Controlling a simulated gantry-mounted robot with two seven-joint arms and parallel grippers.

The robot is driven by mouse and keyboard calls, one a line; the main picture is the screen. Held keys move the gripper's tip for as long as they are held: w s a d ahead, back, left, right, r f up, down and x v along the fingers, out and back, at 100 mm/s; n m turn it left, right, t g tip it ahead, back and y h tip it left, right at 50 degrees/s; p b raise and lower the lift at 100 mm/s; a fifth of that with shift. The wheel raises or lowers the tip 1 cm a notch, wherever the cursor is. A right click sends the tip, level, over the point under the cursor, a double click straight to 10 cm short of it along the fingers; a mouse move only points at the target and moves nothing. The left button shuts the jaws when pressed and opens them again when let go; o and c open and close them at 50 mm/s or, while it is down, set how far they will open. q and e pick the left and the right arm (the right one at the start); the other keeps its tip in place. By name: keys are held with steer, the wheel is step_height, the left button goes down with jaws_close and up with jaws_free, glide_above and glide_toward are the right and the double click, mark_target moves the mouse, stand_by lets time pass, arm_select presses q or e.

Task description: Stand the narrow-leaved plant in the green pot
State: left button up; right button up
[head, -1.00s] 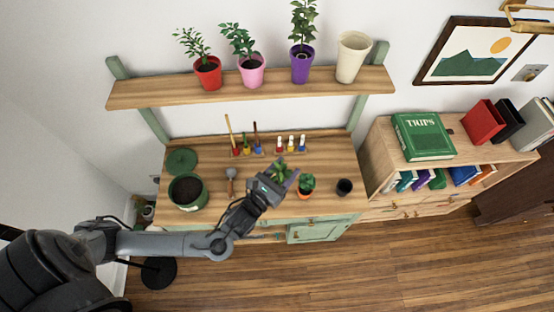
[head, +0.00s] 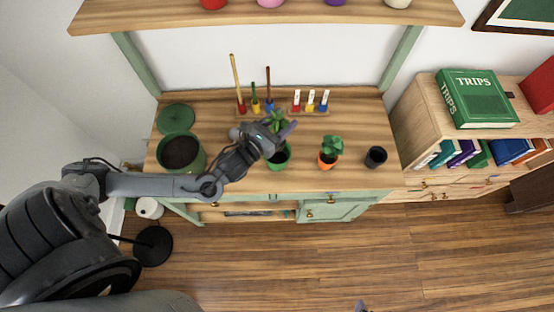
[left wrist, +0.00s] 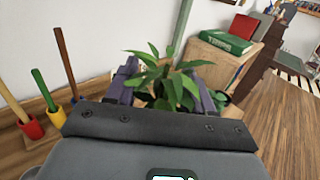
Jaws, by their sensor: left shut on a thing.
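The narrow-leaved plant (head: 277,118) shows green leaves just above my left gripper (head: 282,137) in the head view. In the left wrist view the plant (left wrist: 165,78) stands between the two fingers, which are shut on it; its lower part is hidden. A larger dark green pot (head: 181,153) full of dark soil stands at the left of the bench. A small tip at the bottom edge may be my right gripper (head: 361,306).
An orange pot with a broad-leaved plant (head: 329,153) stands close right of my left gripper, then an empty black pot (head: 375,157). Coloured tool holders (head: 257,108) and small bottles (head: 310,102) line the back. A green lid or saucer (head: 175,118) lies behind the large pot.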

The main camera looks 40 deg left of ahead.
arm_select(q)
steer(key=shift+f, duration=0.55)
steer(key=shift+f+b, duration=0.95)
steer(key=shift+f, duration=3)
steer(key=shift+f, duration=0.15)
steer(key=o, duration=1.4)
steer(key=shift+s+r, duration=0.1)
steer(key=shift+r, duration=0.1)
steer(key=s+p, duration=0.1)
steer(key=s, duration=1.1)
